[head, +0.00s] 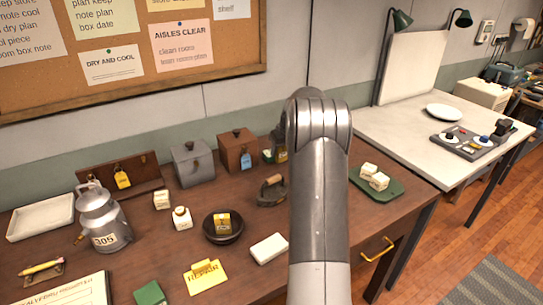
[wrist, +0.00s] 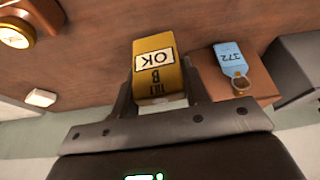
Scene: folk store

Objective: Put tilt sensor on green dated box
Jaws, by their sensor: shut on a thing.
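My gripper (wrist: 158,88) is shut on a yellow block, the tilt sensor (wrist: 155,62), in the wrist view. In the head view my arm hides most of the gripper, which is near the back of the brown table. A small green object (head: 150,293), which may be the green box, lies at the table's front edge, cut off by the frame. No date can be read on it.
A brown box (head: 232,150) with a blue tag and a grey box (head: 193,163) stand at the back. A dark bowl (head: 222,237), metal can (head: 104,220), yellow card (head: 205,276), white block (head: 269,249) and green tray (head: 391,194) occupy the table.

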